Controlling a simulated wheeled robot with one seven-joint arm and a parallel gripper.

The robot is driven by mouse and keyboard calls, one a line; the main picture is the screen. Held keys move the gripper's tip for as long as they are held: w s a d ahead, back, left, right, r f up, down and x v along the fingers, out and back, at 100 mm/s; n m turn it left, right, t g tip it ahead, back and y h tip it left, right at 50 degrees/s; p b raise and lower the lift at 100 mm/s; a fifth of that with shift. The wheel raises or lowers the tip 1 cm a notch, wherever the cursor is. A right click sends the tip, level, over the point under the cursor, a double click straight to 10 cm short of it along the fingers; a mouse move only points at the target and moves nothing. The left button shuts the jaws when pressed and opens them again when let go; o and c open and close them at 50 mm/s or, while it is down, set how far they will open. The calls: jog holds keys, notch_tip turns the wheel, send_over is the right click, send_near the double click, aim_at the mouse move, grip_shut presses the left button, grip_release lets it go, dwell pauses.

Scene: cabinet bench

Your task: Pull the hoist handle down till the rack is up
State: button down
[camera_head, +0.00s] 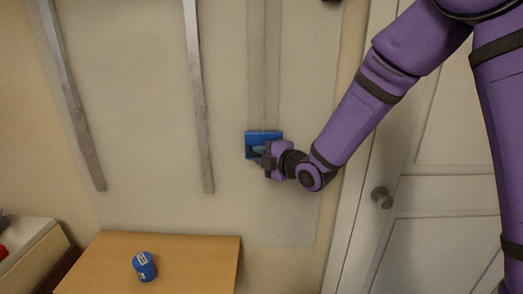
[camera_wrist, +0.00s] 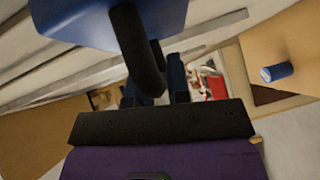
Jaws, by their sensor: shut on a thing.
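The hoist handle has a blue block (camera_head: 263,136) on a pale vertical track in the wall panel, low on that track. In the wrist view the blue block (camera_wrist: 100,22) is large at the top, with a dark curved bar, the handle's grip (camera_wrist: 138,48), in front of it. My gripper (camera_head: 262,158) is at the block's lower front and shut on the handle; its fingers also show in the wrist view (camera_wrist: 168,76). My gripper hides part of the block. I cannot make out the rack in either view.
Two metal rails (camera_head: 198,100) run down the panel at left. A wooden table (camera_head: 200,262) below carries a blue can (camera_head: 144,266). A white container (camera_head: 28,240) stands at the left edge. A white door with a knob (camera_head: 382,197) is at right, behind my arm.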

jog(key=c, duration=1.1)
grip_release()
jog(key=v, duration=1.1)
